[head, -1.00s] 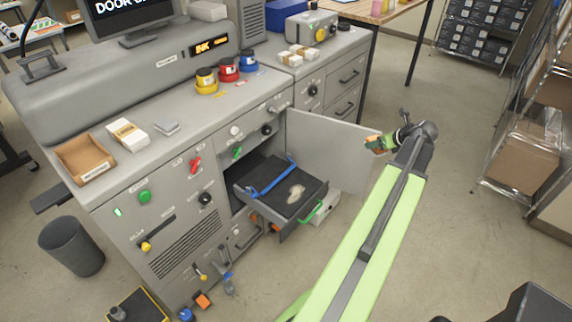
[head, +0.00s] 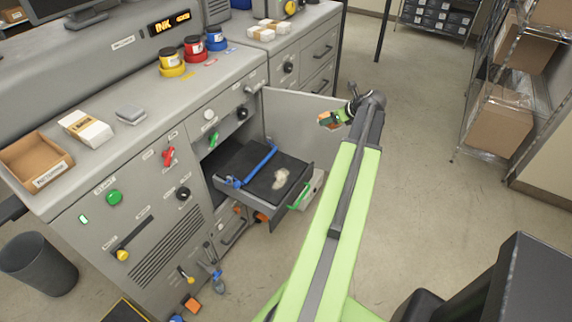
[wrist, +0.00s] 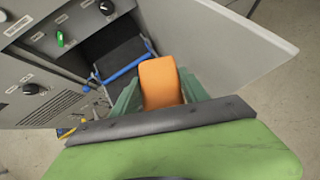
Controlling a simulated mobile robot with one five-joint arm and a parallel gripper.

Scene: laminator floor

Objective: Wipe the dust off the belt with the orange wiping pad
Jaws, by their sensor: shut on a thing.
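The black belt (head: 262,179) lies on a pulled-out drawer-like unit in the open cabinet of the grey machine. A pale dust patch (head: 281,178) is on its right part. A blue bar (head: 258,166) crosses the belt, and a green handle (head: 299,196) is at the unit's front. My gripper (head: 334,118) is above and to the right of the belt, in front of the open door. In the wrist view my gripper (wrist: 160,92) is shut on the orange wiping pad (wrist: 159,82). The pad is apart from the belt (wrist: 115,45); the dust is hidden there.
The open grey door (head: 298,125) stands behind the unit, close to my gripper. Ink pots (head: 194,48) and a cardboard tray (head: 35,160) are on the machine top. A wire shelf (head: 505,85) stands at right. The floor between is clear.

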